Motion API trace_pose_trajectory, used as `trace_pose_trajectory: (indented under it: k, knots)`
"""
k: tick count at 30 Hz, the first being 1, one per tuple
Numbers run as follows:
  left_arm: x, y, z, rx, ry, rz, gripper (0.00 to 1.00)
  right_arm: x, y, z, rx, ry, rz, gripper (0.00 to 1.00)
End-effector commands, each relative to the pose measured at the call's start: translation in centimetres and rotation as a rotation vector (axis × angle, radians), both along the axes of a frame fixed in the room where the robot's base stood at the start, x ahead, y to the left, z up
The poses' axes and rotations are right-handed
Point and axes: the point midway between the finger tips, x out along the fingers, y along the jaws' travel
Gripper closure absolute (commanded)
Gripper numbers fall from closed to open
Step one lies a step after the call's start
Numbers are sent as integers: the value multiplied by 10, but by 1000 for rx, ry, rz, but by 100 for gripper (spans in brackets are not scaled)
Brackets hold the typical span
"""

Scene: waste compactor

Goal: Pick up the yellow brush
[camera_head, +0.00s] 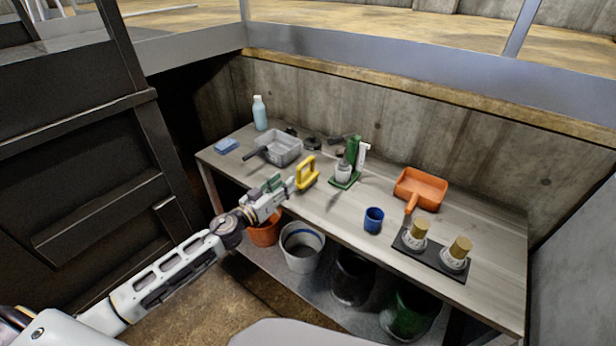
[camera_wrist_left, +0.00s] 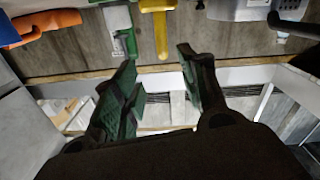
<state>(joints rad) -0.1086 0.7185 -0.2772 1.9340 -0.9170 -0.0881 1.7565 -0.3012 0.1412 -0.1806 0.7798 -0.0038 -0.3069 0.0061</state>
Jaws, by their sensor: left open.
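In the left wrist view the yellow brush (camera_wrist_left: 160,28) shows at the top, just beyond the gap between my fingers. My left gripper (camera_head: 285,182) is at the bench's front edge, close to the brush on its left side. Its green fingers (camera_wrist_left: 157,57) are spread apart with nothing between them. Whether a fingertip touches the brush cannot be told. My right gripper is not in view.
A grey tub (camera_head: 283,148) stands behind the brush to the left. A green stand (camera_head: 349,165) is close on its right. A blue cup (camera_head: 373,220), an orange dustpan (camera_head: 422,187) and two capped jars on a dark mat (camera_head: 433,258) are farther right. Buckets (camera_head: 301,250) stand below.

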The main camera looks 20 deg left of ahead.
Motion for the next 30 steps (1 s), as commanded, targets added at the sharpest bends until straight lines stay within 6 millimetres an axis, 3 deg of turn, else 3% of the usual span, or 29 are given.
trace_pose_trajectory:
  k: [13,30]
  knots:
    - [4,-1,0,-1,0,1,57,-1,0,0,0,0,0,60]
    - [35,-12,1,1,-1,1,57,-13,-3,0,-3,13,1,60]
